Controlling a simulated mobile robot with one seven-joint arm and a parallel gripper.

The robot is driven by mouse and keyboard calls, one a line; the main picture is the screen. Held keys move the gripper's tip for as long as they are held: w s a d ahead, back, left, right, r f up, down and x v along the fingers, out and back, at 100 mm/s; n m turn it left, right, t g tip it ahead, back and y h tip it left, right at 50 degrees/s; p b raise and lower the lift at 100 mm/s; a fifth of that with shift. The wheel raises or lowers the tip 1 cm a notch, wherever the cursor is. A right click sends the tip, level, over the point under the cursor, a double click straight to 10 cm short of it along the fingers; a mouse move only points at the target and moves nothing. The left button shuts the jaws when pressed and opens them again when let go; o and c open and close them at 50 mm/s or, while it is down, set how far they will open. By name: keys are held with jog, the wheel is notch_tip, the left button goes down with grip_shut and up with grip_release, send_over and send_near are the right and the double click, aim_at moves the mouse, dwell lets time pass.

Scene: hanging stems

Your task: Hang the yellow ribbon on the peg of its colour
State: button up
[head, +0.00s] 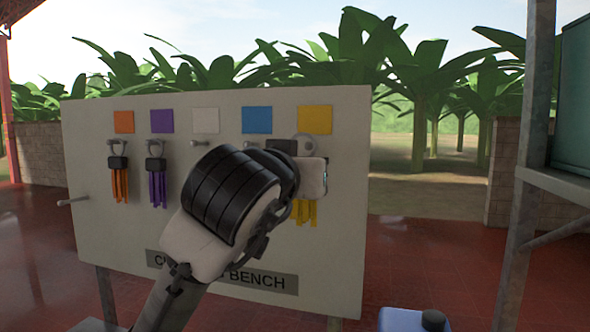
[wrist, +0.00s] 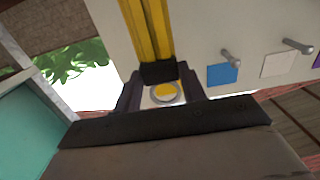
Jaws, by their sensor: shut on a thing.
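The yellow ribbon (head: 303,211) hangs in front of the right end of the board, below the yellow square (head: 315,119). My gripper (wrist: 159,80) is shut on the ribbon's black clip (wrist: 158,72). In the wrist view, the yellow strips (wrist: 147,28) run up from the clip, and its grey ring (wrist: 165,101) lies over the yellow square. In the head view, the ring (head: 303,136) shows above my gripper (head: 300,160), just under the square. The yellow peg is hidden behind the clip and gripper, so I cannot tell whether the ring is around it.
The board (head: 100,230) has an orange ribbon (head: 119,186) and a purple ribbon (head: 157,190) hanging from pegs at left. The white square's peg (head: 201,143) is bare, and so is the blue square's peg (wrist: 231,57). A blue container (head: 400,320) stands in front at lower right.

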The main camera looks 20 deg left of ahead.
jog(key=w+f, duration=0.1)
jog(key=w, duration=0.5)
jog(key=shift+f, duration=0.15)
dwell(0.5)
dwell(0.5)
jog(key=o, duration=1)
jog(key=shift+o, duration=0.2)
jog(key=shift+s, duration=0.1)
